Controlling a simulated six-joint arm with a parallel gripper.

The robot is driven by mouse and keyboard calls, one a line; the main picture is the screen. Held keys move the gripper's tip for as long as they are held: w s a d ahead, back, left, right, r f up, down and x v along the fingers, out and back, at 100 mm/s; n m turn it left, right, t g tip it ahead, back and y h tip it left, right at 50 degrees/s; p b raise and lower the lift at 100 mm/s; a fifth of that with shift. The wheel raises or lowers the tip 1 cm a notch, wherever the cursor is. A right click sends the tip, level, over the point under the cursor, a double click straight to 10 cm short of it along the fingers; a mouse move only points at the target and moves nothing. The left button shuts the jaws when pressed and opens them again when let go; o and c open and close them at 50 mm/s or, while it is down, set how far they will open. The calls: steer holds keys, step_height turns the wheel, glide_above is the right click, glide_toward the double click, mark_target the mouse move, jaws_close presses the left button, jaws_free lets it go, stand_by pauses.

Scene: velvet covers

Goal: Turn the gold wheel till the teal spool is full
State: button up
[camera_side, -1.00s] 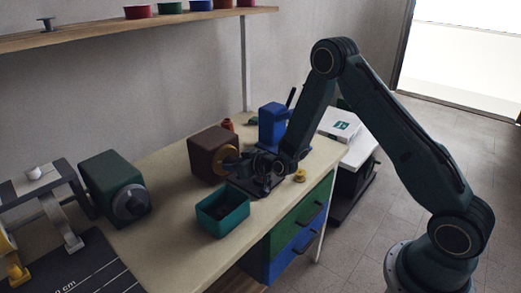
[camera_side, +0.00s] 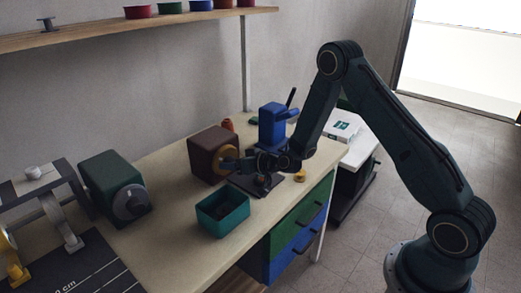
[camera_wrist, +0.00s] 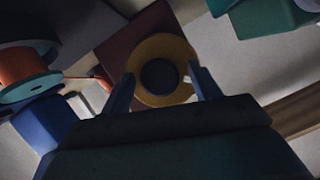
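The gold wheel (camera_side: 231,153) is on the face of a brown box (camera_side: 206,147). In the wrist view the wheel (camera_wrist: 147,96) has a dark round hub. My gripper (camera_side: 233,164) is right at the wheel. In the wrist view my gripper's fingers (camera_wrist: 161,72) stand apart at either side of the wheel, their tips over its rim. I cannot tell whether they press on it. A spool with a teal flange (camera_wrist: 28,90) and orange-copper winding shows at the wrist view's left edge, partly cut off. How full it is cannot be judged.
A teal open bin (camera_side: 222,212) stands in front of the brown box. A blue machine (camera_side: 273,125) stands behind my wrist. A yellow piece (camera_side: 300,176) lies near the table's right edge.

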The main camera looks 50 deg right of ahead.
steer(key=shift+s+r, duration=0.1)
steer(key=shift+s, duration=0.05)
steer(key=v, duration=1.3)
steer(key=shift+s, duration=0.3)
stand_by(0.5)
steer(key=s+a+r+n+g+y, duration=0.4)
steer(key=s+a+r+n, duration=0.25)
steer(key=a+r, duration=0.35)
steer(key=s+d+r+m+g+h, duration=0.2)
steer(key=s+r, duration=0.2)
steer(key=s, duration=0.6)
steer(key=s+d+r+m+g+h, duration=0.1)
steer(key=s+r, duration=0.4)
steer(key=s, duration=0.6)
steer(key=d+m+h, duration=0.1)
steer(key=h, duration=0.1)
steer(key=shift+r+g+h, duration=0.25)
steer(key=shift+g+h, duration=0.05)
steer(key=shift+g, duration=0.1)
